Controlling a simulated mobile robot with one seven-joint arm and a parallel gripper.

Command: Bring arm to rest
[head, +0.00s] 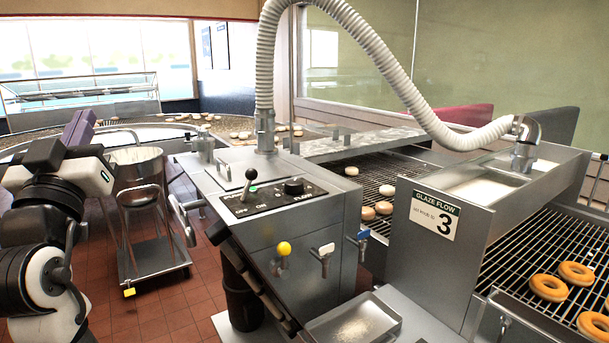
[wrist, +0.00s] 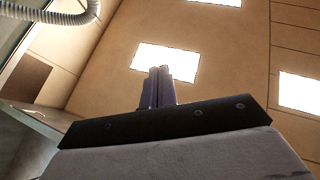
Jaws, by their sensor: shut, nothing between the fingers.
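My gripper (head: 80,127) is at the left of the head view, raised and pointing up, with purple-grey fingers. In the wrist view its fingers (wrist: 158,85) stand close together against the ceiling, shut with nothing held. My black and white arm is folded at the left edge of the head view. The gripper is apart from the glaze machine (head: 290,220), which stands to its right.
The machine has a black lever (head: 248,182), a knob (head: 293,187) and a yellow-handled valve (head: 284,248). A white hose (head: 380,55) arches above it. Ring doughnuts (head: 577,273) lie on the wire conveyor at right. A wheeled cart (head: 155,255) with a pot stands behind my arm.

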